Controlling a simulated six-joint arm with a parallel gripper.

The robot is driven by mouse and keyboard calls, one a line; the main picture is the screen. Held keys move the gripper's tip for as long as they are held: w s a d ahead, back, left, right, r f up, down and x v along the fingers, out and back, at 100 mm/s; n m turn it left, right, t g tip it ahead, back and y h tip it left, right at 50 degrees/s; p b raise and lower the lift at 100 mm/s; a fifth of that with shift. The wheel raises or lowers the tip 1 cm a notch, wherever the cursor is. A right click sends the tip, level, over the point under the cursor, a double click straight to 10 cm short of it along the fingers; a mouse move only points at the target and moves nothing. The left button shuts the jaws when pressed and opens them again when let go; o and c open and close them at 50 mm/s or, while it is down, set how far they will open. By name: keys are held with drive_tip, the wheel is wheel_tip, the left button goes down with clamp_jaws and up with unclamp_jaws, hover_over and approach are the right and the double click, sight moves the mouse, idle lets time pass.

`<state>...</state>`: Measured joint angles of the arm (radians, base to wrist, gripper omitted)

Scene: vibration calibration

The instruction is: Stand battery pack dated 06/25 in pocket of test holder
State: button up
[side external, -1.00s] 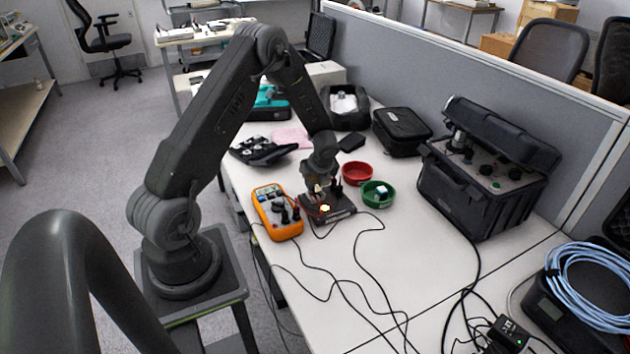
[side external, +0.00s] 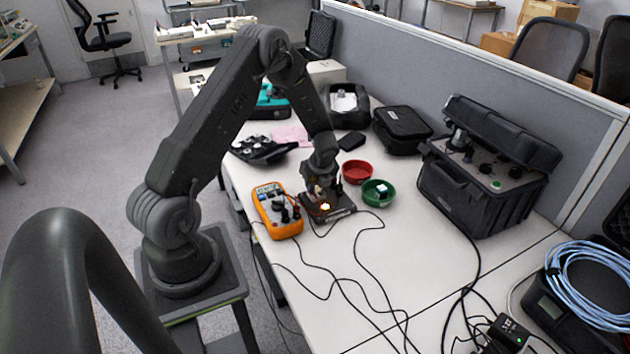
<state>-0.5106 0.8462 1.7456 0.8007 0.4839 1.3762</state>
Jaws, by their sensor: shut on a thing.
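The test holder (side external: 340,211) is a dark, low box on the white table, with a glowing amber light on it. My gripper (side external: 316,192) points down right over the holder's back left part. It is shut on a small pale piece, which I take to be a battery pack; it is mostly hidden by the fingers, and its date is too small to read. I cannot tell whether its lower end is inside the pocket. Another small white-topped block (side external: 382,188) lies in the green bowl (side external: 378,200); its date cannot be read either.
An orange multimeter (side external: 277,212) lies just left of the holder. An empty-looking red bowl (side external: 357,178) stands behind right. Black cables run across the table in front. A large black case (side external: 480,180) stands at the right. Table between is clear.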

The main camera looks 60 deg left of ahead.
drive_tip(key=shift+f, duration=0.4)
idle(0.4)
drive_tip(key=o, duration=1.4)
drive_tip(key=shift+r, duration=0.1)
drive_tip(key=shift+r, duration=3.9)
